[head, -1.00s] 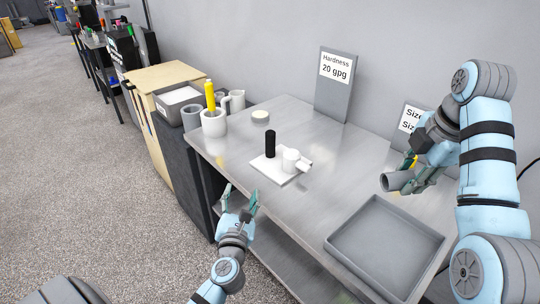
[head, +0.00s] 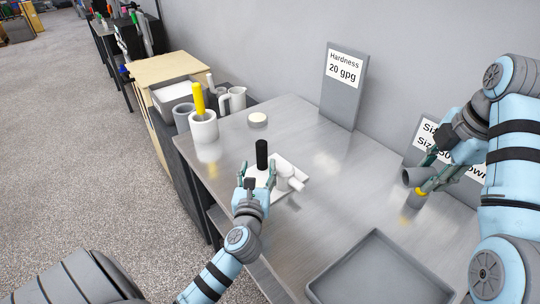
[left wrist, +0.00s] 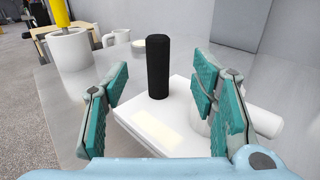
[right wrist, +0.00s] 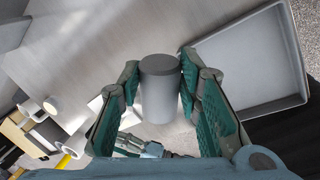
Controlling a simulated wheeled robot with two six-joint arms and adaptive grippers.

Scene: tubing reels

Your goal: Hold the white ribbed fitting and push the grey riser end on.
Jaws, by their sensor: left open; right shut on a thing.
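The white fitting (head: 284,176), with a side stub pointing right, stands on a white base plate (head: 293,161) beside an upright black post (head: 262,155). Its ribs are too small to make out. My left gripper (head: 256,176) is open and empty at the plate's near side. In the left wrist view the black post (left wrist: 158,66) shows beyond the spread fingers, and the right finger partly hides the fitting (left wrist: 264,122). My right gripper (head: 428,172) is shut on the grey riser end (right wrist: 159,95), a short grey cylinder, above the table's right side and apart from the fitting.
A grey tray (head: 322,286) lies at the table's front right. A white mug (head: 204,128) with a yellow-handled item, a pitcher (head: 236,99) and a round lid (head: 257,119) stand at the back left. A hardness sign (head: 343,85) stands at the wall. The table's middle is clear.

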